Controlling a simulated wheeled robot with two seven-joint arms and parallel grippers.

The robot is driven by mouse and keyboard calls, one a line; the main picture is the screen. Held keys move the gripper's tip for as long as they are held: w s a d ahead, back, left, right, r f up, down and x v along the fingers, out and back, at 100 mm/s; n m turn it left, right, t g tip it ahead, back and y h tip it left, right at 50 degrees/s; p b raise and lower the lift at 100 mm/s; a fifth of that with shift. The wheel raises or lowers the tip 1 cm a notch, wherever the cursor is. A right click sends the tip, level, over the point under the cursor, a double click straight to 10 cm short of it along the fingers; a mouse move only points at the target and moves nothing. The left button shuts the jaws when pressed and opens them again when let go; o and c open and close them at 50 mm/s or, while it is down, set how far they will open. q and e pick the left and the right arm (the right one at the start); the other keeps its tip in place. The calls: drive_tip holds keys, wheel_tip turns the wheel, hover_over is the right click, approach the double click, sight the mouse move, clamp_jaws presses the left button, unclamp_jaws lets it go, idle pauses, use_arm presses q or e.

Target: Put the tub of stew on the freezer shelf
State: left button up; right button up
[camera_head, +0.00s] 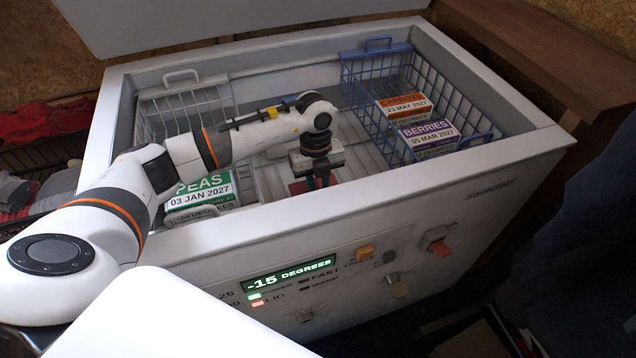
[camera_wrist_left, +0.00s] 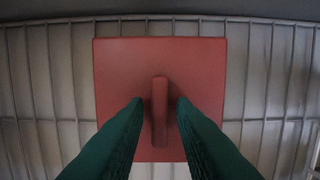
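The red square tub (camera_wrist_left: 115,75) with a raised bar handle (camera_wrist_left: 160,105) fills the middle of the left wrist view, over pale wire bars (camera_wrist_left: 60,85). In the head view only a small red part of the tub (camera_head: 297,187) shows inside the freezer, below my left gripper (camera_head: 314,182). The green fingers point down on either side of the handle, with a narrow gap showing on each side. They look open. I cannot tell the height of the tub above the bars. My right gripper is not in view.
A blue wire basket (camera_head: 362,85) at the right holds CARROTS (camera_head: 404,104) and BERRIES (camera_head: 428,130) packs. A white wire basket (camera_head: 185,100) hangs at the left, near a PEAS pack (camera_head: 200,190). The freezer's front rim (camera_head: 400,185) lies near my arm; the lid (camera_head: 200,20) is raised.

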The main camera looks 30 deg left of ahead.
use_arm(q)
drive_tip(key=shift+o, duration=0.5)
